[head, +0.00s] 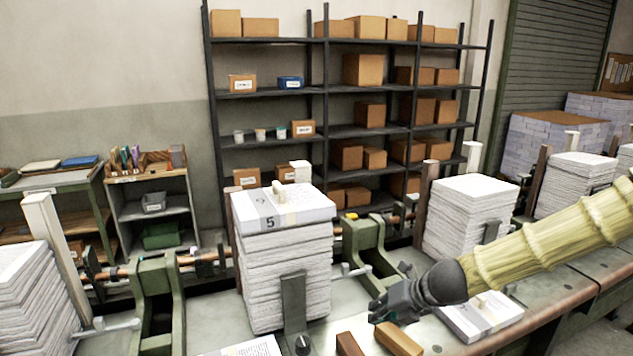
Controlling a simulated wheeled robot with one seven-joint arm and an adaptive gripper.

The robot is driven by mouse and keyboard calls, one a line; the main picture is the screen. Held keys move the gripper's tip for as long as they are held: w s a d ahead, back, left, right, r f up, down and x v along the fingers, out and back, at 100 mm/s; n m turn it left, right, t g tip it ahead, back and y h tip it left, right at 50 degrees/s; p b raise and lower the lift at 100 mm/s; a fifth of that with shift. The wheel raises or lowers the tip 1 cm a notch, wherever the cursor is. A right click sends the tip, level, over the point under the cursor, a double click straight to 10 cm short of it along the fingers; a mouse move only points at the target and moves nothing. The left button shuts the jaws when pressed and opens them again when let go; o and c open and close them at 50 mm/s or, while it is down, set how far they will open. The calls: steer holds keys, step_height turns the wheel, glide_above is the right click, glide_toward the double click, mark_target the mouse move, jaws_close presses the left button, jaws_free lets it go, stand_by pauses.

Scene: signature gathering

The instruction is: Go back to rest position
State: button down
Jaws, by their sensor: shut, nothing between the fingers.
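My gripper (384,308) is at the end of my arm, which reaches in from the right edge in a pale yellow ribbed sleeve. The gripper is dark, shut and empty. It appears low over the green workbench, to the right of the central paper stack (284,270). That stack is tall, with a top bundle marked "5" (270,223) and a small pale block on it. A white paper bundle (478,322) shows partly behind my wrist and arm. Contact between the gripper and the bench cannot be told.
Other paper stacks stand at the left (30,300) and right (470,215). Green machine brackets (155,290) and rods run between the stacks. Two wooden blocks (398,340) lie at the front edge. A dark shelf with cardboard boxes (362,70) stands behind.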

steer(key=s+a+f+n+g, duration=0.1)
steer(key=s+a, duration=0.1)
steer(key=s, duration=0.2)
steer(key=s+a+f+n+g+y+p, duration=0.1)
steer(key=s+a, duration=0.1)
steer(key=s, duration=0.2)
steer(key=s+a+f+n+g+p, duration=0.1)
steer(key=s+a, duration=0.1)
steer(key=s, duration=0.3)
steer(key=shift+a+f+y, duration=0.1)
steer(key=shift+f+y, duration=0.15)
steer(key=shift+y, duration=0.15)
steer(key=s+f+n+g, duration=0.2)
steer(key=s+f+n, duration=0.1)
steer(key=s+f, duration=0.3)
steer(key=s+d+f+n+h+b, duration=0.2)
steer(key=s+d+f+n, duration=0.2)
steer(key=f+n, duration=0.5)
steer(key=s+d+f+n+h+b, duration=0.2)
steer(key=s+d+f+n+h, duration=0.1)
steer(key=s+f+n, duration=0.6)
steer(key=s+d+f+n+h+b, duration=0.3)
steer(key=s+d+f+n, duration=0.3)
steer(key=f+n, duration=0.4)
steer(key=shift+s+f+n+g, duration=0.3)
steer(key=shift+s+n, duration=0.3)
steer(key=shift+n, duration=0.5)
